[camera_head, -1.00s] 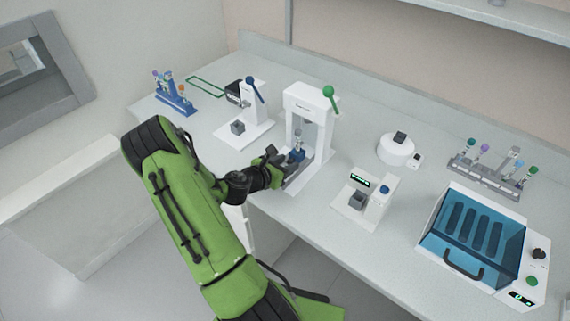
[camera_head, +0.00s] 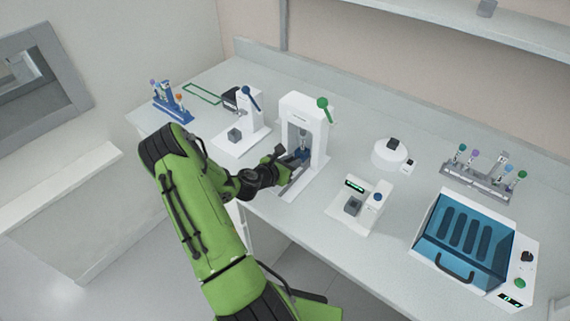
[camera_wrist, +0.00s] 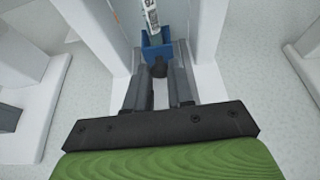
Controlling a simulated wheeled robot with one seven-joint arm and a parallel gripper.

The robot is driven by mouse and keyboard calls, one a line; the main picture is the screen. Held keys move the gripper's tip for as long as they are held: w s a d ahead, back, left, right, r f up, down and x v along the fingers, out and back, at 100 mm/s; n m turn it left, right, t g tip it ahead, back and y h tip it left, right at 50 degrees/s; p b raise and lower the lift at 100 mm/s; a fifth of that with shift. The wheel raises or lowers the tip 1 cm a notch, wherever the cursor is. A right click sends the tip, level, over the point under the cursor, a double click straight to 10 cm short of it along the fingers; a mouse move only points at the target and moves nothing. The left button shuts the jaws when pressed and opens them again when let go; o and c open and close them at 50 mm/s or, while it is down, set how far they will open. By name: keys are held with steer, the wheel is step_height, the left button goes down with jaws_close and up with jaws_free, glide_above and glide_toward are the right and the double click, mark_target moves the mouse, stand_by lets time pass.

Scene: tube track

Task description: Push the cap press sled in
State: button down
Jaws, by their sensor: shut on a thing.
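The cap press (camera_head: 300,101) is a white arch-shaped frame with a green-knobbed lever (camera_head: 323,103) at its top right. Its blue sled (camera_head: 303,153) is under the arch and also shows in the wrist view (camera_wrist: 154,50). A labelled tube (camera_wrist: 151,18) stands in the sled. A dark knob (camera_wrist: 159,68) is on the sled's near side. My gripper (camera_head: 291,163) is at the front of the press, with its fingers (camera_wrist: 159,75) closed around the knob. The fingers lie over the base rails, between the white uprights. The sled's far end is hidden.
Left of the press is a white device with a blue lever (camera_head: 252,100), then a blue tube rack (camera_head: 172,108). To the right are a small display device (camera_head: 357,205), a round white device (camera_head: 391,155), a grey tube rack (camera_head: 480,182) and a blue-lidded machine (camera_head: 470,235).

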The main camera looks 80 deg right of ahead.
steer(key=shift+s+d+r, duration=0.1)
steer(key=shift+r, duration=0.05)
steer(key=c, duration=1)
jaws_free()
steer(key=shift+d, duration=0.1)
steer(key=v, duration=1.5)
steer(key=shift+a, duration=0.35)
steer(key=shift+w, duration=0.3)
